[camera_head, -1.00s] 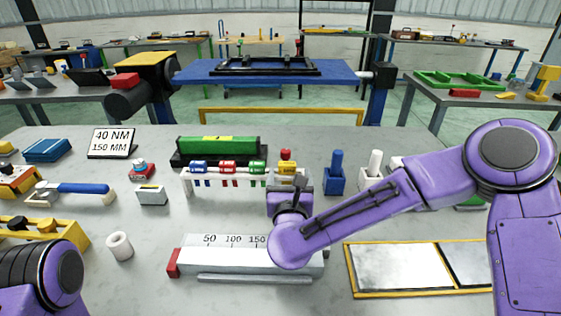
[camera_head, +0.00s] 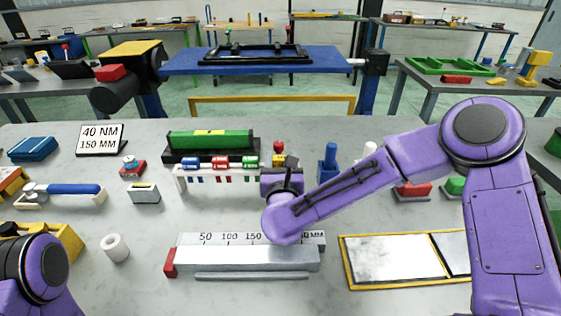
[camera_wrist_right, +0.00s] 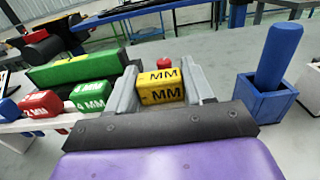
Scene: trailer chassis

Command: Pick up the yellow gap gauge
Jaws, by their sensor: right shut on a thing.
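The yellow gap gauge (camera_wrist_right: 160,87), a block marked "MM", sits between the two grey fingers of my right gripper (camera_wrist_right: 162,90) in the right wrist view. The fingers are shut on it. In the head view, a small part of the yellow gauge (camera_head: 287,161) shows above my right gripper (camera_head: 281,174), at the right end of the gauge rack; the wrist hides the rest. I cannot tell whether it still touches the rack. My left gripper is out of view.
The white rack (camera_head: 180,174) holds blue, red and green gauges, left of my right gripper. A green block (camera_head: 210,140) stands behind it. A blue holder (camera_wrist_right: 262,98) with an upright blue handle stands close on the right. A ruler block (camera_head: 245,258) lies in front.

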